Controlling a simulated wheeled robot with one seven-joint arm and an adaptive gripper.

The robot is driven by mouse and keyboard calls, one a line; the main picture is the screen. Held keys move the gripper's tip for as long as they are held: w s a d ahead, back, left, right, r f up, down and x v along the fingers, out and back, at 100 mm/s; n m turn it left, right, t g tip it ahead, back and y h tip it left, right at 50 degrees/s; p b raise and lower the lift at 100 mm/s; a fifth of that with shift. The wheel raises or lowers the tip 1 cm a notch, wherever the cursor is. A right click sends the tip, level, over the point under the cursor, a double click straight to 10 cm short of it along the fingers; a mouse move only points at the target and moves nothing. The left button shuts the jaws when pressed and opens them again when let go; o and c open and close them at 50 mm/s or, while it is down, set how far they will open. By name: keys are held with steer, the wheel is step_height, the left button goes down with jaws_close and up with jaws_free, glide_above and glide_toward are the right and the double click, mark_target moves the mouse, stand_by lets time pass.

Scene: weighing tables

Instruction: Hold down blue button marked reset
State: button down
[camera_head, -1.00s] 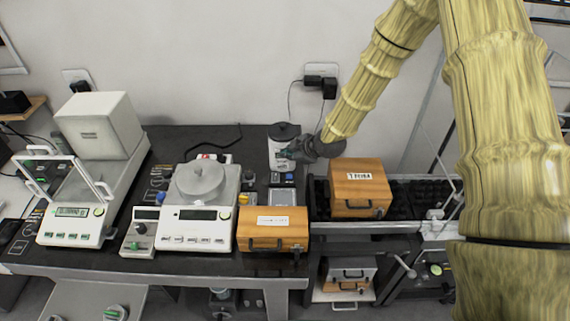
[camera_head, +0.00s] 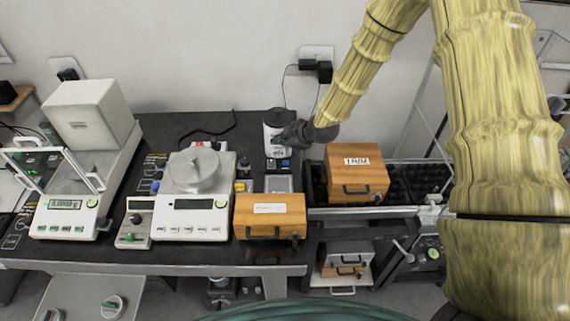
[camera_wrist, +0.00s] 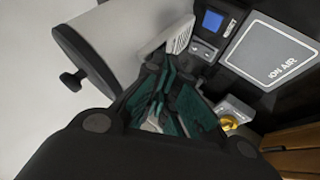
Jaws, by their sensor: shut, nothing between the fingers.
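In the head view a small blue spot (camera_head: 286,162) shows below the white canister, probably the same button. My gripper (camera_wrist: 168,75) has dark teal fingers that are shut and empty. In the wrist view its tips lie below and left of the button, apart from it, near a pale grille. In the head view my gripper (camera_head: 293,134) is beside the white canister, at the table's back right. Whether its fingers touch the grille or canister cannot be told.
The white canister (camera_wrist: 130,35) with a dark lid stands close left of the fingers. An ION AIR panel (camera_wrist: 268,55) and a yellow knob (camera_wrist: 230,122) lie to the right. Wooden boxes (camera_head: 270,220) (camera_head: 357,180) and a balance (camera_head: 190,215) stand nearby.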

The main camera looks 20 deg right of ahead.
mark_target(283, 164)
steer(key=shift+f+b, duration=1.85)
steer(key=shift+f, duration=1.75)
steer(key=shift+f+b, duration=0.35)
steer(key=shift+f, duration=0.05)
steer(key=shift+f, duration=0.4)
steer(key=shift+r, duration=0.1)
stand_by(1.9)
steer(key=shift+r, duration=0.75)
steer(key=shift+r+p, duration=1.5)
steer(key=shift+r, duration=1)
